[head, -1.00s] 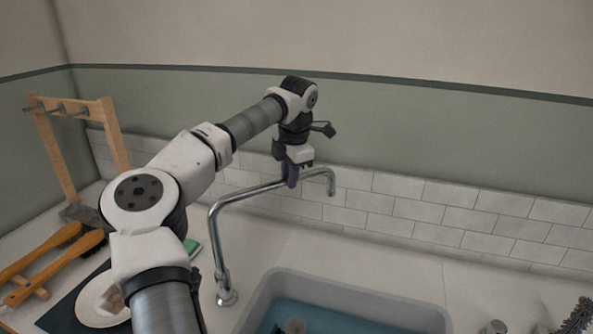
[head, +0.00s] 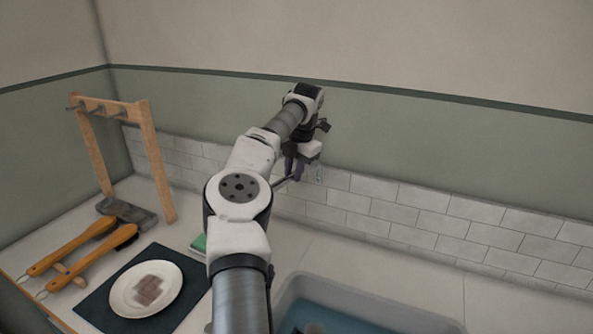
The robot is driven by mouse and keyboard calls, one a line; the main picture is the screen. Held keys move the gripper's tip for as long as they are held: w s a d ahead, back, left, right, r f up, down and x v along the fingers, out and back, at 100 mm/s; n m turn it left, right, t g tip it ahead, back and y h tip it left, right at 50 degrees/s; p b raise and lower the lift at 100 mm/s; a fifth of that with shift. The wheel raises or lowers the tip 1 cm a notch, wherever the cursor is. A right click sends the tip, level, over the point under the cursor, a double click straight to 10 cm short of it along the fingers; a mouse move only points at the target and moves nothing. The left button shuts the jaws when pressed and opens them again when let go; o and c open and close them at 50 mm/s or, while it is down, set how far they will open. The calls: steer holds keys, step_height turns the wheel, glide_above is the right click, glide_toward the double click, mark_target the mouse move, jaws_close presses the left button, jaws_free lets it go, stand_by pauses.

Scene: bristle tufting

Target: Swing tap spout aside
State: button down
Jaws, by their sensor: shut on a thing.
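The tap spout (head: 284,184) is a thin chrome tube at the back of the counter, near the tiled wall. Only a short piece of it shows clearly, beside my forearm. My gripper (head: 293,170) points down and is shut on the spout. The tap's post and base are hidden behind my arm, and the spout's end is hard to make out against the tiles.
The sink (head: 290,296) holds blue water at the front, right of my arm. To the left are a wooden rack (head: 157,165), two wooden-handled brushes (head: 75,250), a white plate (head: 120,297) with a brownish patch on a dark mat (head: 97,311), and a green sponge (head: 199,243).

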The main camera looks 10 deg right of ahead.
steer(key=shift+a, duration=0.1)
steer(key=c, duration=1.3)
jaws_free()
steer(key=shift+s+d+r, duration=0.25)
steer(key=shift+s+r, duration=0.05)
steer(key=shift+r, duration=1.65)
steer(key=shift+s+d+r, duration=0.3)
steer(key=shift+r, duration=1.7)
steer(key=shift+s+d+r, duration=0.25)
steer(key=shift+s+r, duration=0.05)
steer(key=shift+r, duration=1.65)
